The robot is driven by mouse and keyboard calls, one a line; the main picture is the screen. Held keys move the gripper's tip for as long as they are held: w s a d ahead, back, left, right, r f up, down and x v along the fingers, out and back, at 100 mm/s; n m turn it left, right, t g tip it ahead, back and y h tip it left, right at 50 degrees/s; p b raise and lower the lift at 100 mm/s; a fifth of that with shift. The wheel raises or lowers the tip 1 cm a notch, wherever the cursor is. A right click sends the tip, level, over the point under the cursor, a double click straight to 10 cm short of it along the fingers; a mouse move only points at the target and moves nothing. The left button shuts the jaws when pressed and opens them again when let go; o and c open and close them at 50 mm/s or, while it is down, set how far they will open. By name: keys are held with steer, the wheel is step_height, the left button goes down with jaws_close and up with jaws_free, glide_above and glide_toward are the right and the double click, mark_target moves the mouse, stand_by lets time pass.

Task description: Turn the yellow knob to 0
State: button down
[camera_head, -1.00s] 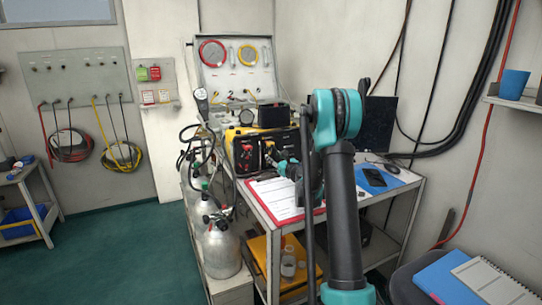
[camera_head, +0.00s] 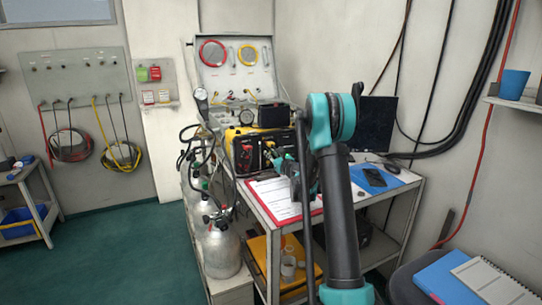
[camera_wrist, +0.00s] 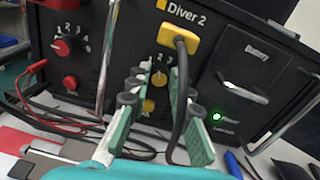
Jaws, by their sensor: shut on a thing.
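The yellow knob (camera_wrist: 159,79) is on the front of the black Diver 2 panel (camera_wrist: 225,50) in the wrist view, below a printed number scale. My gripper (camera_wrist: 161,90) has its two green-padded fingers at either side of the knob and is shut on it. The fingers hide the knob's sides and part of the scale, so I cannot tell which number it points to. A smaller yellow fitting (camera_wrist: 148,105) shows below it between the fingers. In the head view my gripper (camera_head: 290,165) is at the front of the yellow-and-black box, where the knob is hidden.
A red knob (camera_wrist: 62,47) with its own scale is left of my gripper. A yellow plug (camera_wrist: 179,38) with a thick black cable hangs close by the right finger. Metal handles (camera_wrist: 107,55) stand out from the panel. A red clipboard (camera_head: 285,200) lies on the table in front.

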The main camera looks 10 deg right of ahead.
steer(key=shift+n, duration=0.4)
steer(key=n, duration=0.2)
steer(key=shift+n, duration=0.4)
steer(key=n, duration=0.3)
steer(key=shift+n, duration=0.3)
steer(key=n, duration=0.3)
steer(key=shift+s+a+n, duration=0.1)
steer(key=shift+n, duration=1.7)
steer(key=c, duration=1.4)
jaws_free()
steer(key=shift+o, duration=0.2)
